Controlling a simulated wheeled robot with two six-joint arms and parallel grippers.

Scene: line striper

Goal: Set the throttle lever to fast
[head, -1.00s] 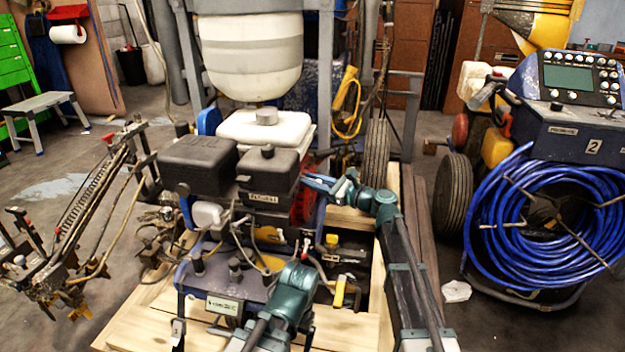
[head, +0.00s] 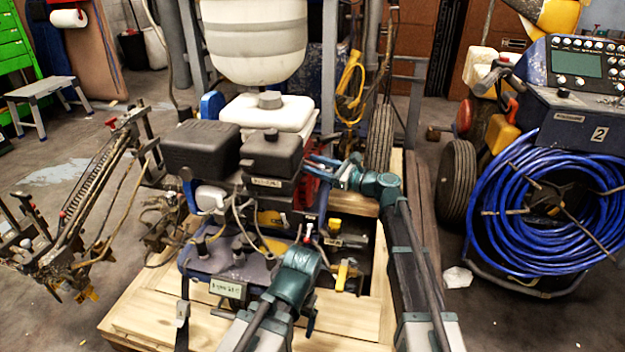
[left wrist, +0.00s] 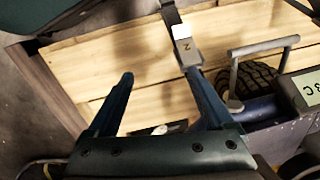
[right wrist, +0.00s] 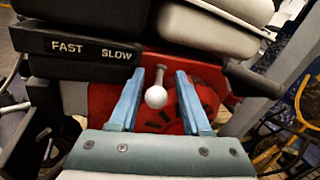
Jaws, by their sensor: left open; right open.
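The throttle lever is a thin rod with a white ball knob (right wrist: 156,97) in the right wrist view. A black housing (right wrist: 85,68) marked FAST at left and SLOW at right is up and left of it. The knob is below and right of SLOW. My right gripper (right wrist: 168,72) is open, one finger on each side of the lever, with visible gaps. In the head view the right gripper (head: 322,168) is at the right side of the engine (head: 270,155); the knob cannot be made out there. My left gripper (left wrist: 158,75) is open and empty above wooden boards.
A wooden pallet (head: 145,318) carries the striper, with a white tank (head: 255,40) above the engine. A blue hose reel machine (head: 560,200) stands at right. In the left wrist view a grey bracket (left wrist: 187,52) is close to the right fingertip.

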